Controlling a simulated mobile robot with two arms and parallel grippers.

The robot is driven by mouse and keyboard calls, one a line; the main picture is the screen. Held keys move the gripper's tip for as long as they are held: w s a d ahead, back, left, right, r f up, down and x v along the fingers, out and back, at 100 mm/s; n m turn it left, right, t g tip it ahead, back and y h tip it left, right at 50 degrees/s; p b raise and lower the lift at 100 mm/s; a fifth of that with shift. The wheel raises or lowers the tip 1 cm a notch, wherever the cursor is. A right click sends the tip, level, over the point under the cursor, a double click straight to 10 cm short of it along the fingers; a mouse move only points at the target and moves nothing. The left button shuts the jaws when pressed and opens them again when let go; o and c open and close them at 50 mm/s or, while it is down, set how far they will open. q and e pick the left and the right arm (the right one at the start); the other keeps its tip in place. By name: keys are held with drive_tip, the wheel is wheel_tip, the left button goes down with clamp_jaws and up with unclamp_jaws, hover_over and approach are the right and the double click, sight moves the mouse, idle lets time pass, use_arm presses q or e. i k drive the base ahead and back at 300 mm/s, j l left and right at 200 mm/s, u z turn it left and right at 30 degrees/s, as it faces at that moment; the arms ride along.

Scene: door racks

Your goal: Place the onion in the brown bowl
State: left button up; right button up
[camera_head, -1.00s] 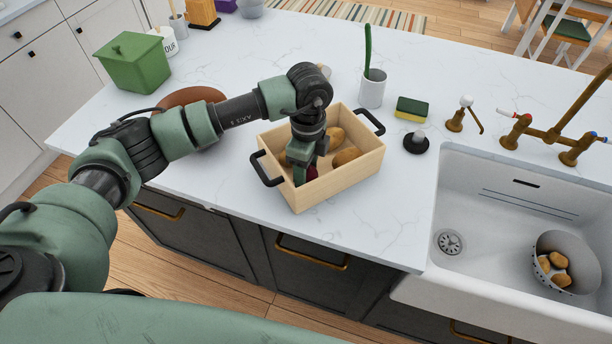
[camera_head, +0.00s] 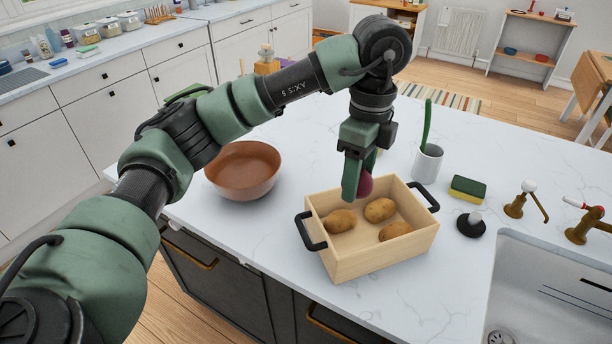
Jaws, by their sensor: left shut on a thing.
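My left gripper (camera_head: 361,188) points down and is shut on the red onion (camera_head: 366,185), which shows partly between its green fingers. It holds the onion above the back part of the wooden crate (camera_head: 378,262). The brown bowl (camera_head: 243,170) stands on the white counter to the left of the crate and looks empty. My right gripper is not in view.
The crate holds several potatoes (camera_head: 380,209) and has black handles. To its right are a white cup with a green brush (camera_head: 428,162), a sponge (camera_head: 467,189), a black stopper (camera_head: 471,224) and the sink (camera_head: 540,300). The counter between bowl and crate is clear.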

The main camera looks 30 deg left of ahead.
sight(245, 176)
drive_tip(key=i+j, duration=0.1)
drive_tip(key=j, duration=0.75)
drive_tip(key=i+j, duration=0.1)
drive_tip(key=j, duration=0.7)
